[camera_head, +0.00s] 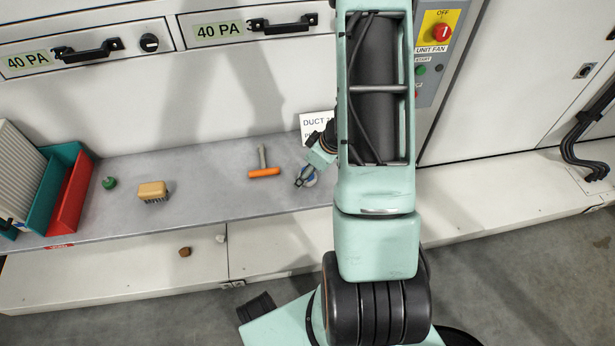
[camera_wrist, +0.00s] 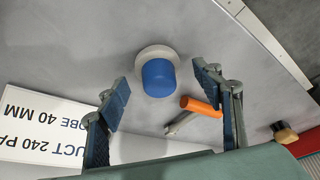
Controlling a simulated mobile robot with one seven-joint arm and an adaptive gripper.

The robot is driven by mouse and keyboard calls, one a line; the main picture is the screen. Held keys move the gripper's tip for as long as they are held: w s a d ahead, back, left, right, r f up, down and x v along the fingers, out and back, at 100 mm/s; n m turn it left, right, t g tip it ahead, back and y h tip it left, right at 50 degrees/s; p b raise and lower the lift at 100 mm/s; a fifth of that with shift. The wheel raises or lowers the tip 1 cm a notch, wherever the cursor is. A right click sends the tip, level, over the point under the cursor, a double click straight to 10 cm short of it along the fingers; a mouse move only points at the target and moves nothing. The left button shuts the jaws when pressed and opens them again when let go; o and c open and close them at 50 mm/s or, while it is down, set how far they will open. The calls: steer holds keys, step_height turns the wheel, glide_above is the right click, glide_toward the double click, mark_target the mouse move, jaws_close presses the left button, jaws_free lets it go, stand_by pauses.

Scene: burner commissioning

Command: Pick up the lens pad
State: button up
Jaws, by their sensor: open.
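The lens pad, a blue cylinder on a round pale disc, sits on the grey shelf in the wrist view (camera_wrist: 157,78). In the head view the pad (camera_head: 311,180) is small and partly covered by my gripper (camera_head: 302,176). In the wrist view my gripper (camera_wrist: 162,92) is open and empty, with one blue-padded finger on each side of the picture and the pad showing between and just beyond the tips. I see no finger touching it. The exact height gap cannot be told.
An orange-handled T-shaped tool (camera_head: 264,172) lies close to the left of the pad. A brush (camera_head: 153,191), a green knob (camera_head: 109,183), and red (camera_head: 72,190) and teal (camera_head: 50,185) bins stand farther left. A white duct sign (camera_head: 316,124) is behind the gripper.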

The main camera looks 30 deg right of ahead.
steer(key=c, duration=1.2)
steer(key=shift+r, duration=0.1)
steer(key=shift+c, duration=0.2)
step_height(320, 180, up, 28)
steer(key=p, duration=1.9)
steer(key=o, duration=0.5)
steer(key=c, duration=0.4)
